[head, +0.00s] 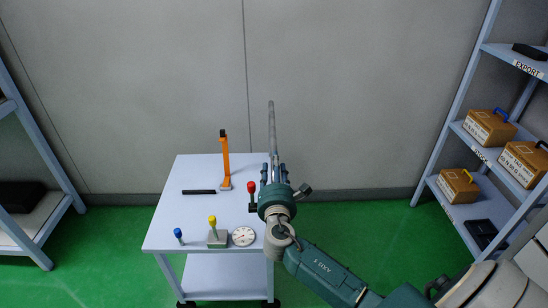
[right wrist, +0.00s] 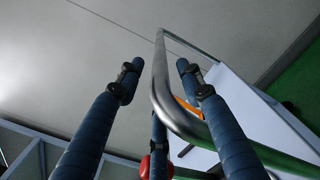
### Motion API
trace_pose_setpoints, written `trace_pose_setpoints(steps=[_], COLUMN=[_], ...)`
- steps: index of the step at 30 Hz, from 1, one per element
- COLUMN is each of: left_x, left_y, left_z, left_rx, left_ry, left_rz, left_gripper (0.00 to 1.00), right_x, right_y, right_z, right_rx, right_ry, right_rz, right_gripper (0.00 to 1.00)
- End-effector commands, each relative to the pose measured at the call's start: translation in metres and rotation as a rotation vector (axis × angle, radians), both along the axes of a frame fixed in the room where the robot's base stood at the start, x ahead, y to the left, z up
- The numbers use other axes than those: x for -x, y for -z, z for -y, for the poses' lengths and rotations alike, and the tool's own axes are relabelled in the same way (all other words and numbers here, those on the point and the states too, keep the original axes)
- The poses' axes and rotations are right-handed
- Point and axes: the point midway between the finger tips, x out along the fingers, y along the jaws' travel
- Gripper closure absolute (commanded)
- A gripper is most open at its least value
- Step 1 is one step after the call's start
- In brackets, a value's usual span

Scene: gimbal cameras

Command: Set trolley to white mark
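The trolley is a pale table on dark casters with a lower shelf; its top (head: 190,215) fills the middle of the head view and also shows in the right wrist view (right wrist: 240,95). Its grey metal handle (head: 271,125) rises along its right side. My right gripper (head: 273,172) is at this handle. In the right wrist view the blue fingers are spread apart, and the handle bar (right wrist: 160,85) passes between them; contact is not clear. My left gripper is not in view. No white mark shows on the visible floor.
On the trolley stand an orange upright tool (head: 226,160), a black bar (head: 199,192), a gauge (head: 243,236) and blue, yellow and red knobbed pieces. Shelves with boxes (head: 489,127) stand at right, another shelf (head: 40,225) at left. The wall is close behind. Green floor (head: 350,225) is clear at right.

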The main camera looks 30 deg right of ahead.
Motion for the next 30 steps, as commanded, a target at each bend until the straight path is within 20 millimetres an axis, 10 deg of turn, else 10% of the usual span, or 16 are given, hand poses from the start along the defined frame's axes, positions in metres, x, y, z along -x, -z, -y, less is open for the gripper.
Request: trace_pose_setpoints(steps=[18,24,30], left_x=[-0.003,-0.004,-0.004], left_y=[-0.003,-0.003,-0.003], left_z=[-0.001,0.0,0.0], left_rx=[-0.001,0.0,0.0], left_ry=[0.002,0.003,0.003], left_rz=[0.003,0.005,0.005], left_gripper=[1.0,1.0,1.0], right_x=[-0.033,-0.033,-0.033], right_y=[0.001,0.001,0.001], right_z=[0.02,0.02,0.02], right_rx=[-0.001,0.0,-0.001], right_ry=[-0.001,-0.001,-0.001], right_rz=[0.0,-0.001,0.0], right_gripper=[0.63,1.0,1.0])
